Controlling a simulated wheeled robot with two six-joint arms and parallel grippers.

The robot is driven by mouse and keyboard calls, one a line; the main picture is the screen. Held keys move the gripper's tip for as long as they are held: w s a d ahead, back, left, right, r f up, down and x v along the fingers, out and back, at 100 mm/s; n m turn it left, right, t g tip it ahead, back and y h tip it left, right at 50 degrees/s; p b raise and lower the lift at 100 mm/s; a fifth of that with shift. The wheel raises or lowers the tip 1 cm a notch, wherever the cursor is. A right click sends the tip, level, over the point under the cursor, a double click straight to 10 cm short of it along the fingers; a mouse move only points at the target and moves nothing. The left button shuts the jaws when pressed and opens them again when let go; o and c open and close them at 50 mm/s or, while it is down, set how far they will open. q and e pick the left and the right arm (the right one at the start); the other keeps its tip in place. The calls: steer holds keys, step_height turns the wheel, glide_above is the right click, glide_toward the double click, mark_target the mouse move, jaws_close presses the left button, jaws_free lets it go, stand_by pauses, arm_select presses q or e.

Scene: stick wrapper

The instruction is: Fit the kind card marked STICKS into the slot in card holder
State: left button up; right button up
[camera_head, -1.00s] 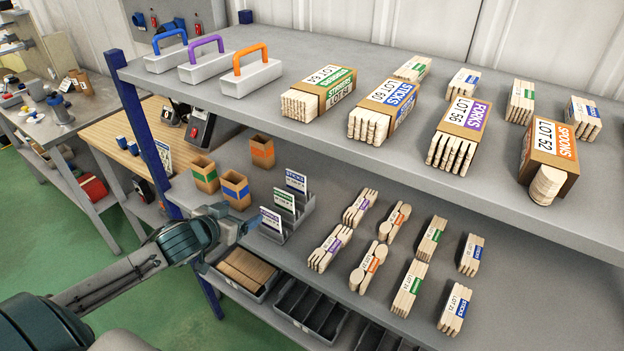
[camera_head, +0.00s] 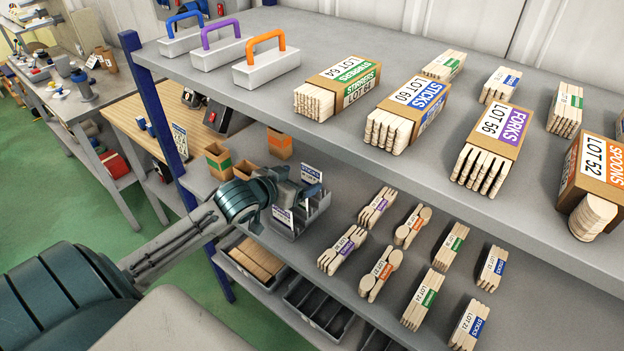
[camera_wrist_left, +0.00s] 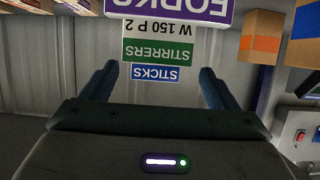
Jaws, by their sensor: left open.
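The STICKS card (camera_head: 311,174), white with a blue label, stands at the back of a row of cards in a grey tray (camera_head: 318,218) on the lower shelf. In the left wrist view, which is upside down, the STICKS card (camera_wrist_left: 155,73) shows behind the STIRRERS card (camera_wrist_left: 158,50) and FORKS card (camera_wrist_left: 170,10). My left gripper (camera_head: 298,192) is at the tray, partly covering the cards. In its wrist view the gripper (camera_wrist_left: 157,70) is open, with the cards beyond and between its fingers. I cannot tell which part is the card holder's slot. My right gripper is out of view.
The upper shelf (camera_head: 330,55) overhangs, with wrapped bundles and handled blocks. Bins (camera_head: 318,308) sit below. A blue post (camera_head: 160,110) stands at left.

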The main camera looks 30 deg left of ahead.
mark_target(310, 174)
arm_select(q)
steer(key=shift+w, duration=0.2)
steer(key=shift+w+d+p, duration=0.15)
steer(key=shift+w+p, duration=0.15)
steer(key=shift+p, duration=0.1)
steer(key=p+x, duration=0.1)
steer(key=x, duration=0.2)
steer(key=shift+w+d+r, duration=0.1)
steer(key=shift+d+r, duration=0.05)
steer(key=shift+r, duration=0.05)
steer(key=shift+w+f, duration=0.35)
steer(key=shift+w, duration=0.1)
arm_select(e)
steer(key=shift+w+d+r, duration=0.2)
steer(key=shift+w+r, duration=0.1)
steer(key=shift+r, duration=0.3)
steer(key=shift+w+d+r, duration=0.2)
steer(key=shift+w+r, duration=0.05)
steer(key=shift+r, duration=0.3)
arm_select(q)
steer(key=shift+c, duration=0.4)
steer(key=c, duration=1)
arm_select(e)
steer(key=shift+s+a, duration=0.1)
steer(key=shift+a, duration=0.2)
